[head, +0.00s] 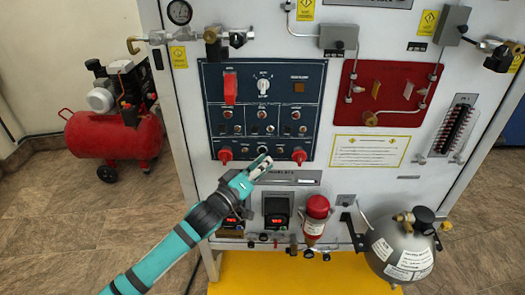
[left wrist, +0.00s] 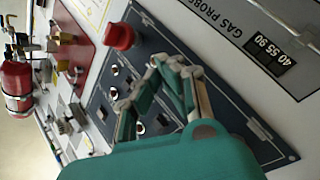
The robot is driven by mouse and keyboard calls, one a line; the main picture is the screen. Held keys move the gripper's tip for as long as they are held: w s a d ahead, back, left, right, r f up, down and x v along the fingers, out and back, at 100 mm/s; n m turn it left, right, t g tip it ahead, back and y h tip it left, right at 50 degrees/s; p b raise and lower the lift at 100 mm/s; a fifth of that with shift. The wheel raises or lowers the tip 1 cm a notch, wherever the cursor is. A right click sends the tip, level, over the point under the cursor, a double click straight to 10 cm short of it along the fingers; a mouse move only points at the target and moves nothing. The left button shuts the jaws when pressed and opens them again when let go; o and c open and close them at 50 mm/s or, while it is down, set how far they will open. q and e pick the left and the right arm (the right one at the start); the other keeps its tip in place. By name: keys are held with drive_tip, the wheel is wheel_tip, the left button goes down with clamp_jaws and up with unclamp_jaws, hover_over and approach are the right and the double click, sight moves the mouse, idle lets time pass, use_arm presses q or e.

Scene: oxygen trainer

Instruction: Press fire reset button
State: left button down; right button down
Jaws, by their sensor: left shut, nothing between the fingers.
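The dark blue control panel (head: 213,100) on the front of the white cabinet carries rows of small buttons and a knob. A red mushroom button (head: 225,155) sits at its lower left and another red button (head: 299,156) at its lower right. Button labels are too small to read, so I cannot tell which is fire reset. My left gripper (head: 264,162) is shut and empty, near the panel's lower edge between these two red buttons. In the left wrist view, the left gripper (left wrist: 155,75) is over the panel, with one red button (left wrist: 120,36) beyond its fingertips. My right gripper is not in view.
A red cover (head: 230,88) is at the panel's upper left. Below stand small display units (head: 277,213), a red cylinder (head: 317,215) and a grey tank (head: 400,250). A red compressor (head: 115,135) stands on the floor at left. A yellow mat (head: 290,275) lies in front.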

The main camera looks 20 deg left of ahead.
use_arm(q)
drive_tip(key=s+p, duration=0.1)
drive_tip(key=s, duration=0.1)
drive_tip(key=s+d+p, duration=0.1)
drive_tip(key=s, duration=0.2)
drive_tip(key=shift+d, duration=0.2)
idle(0.6)
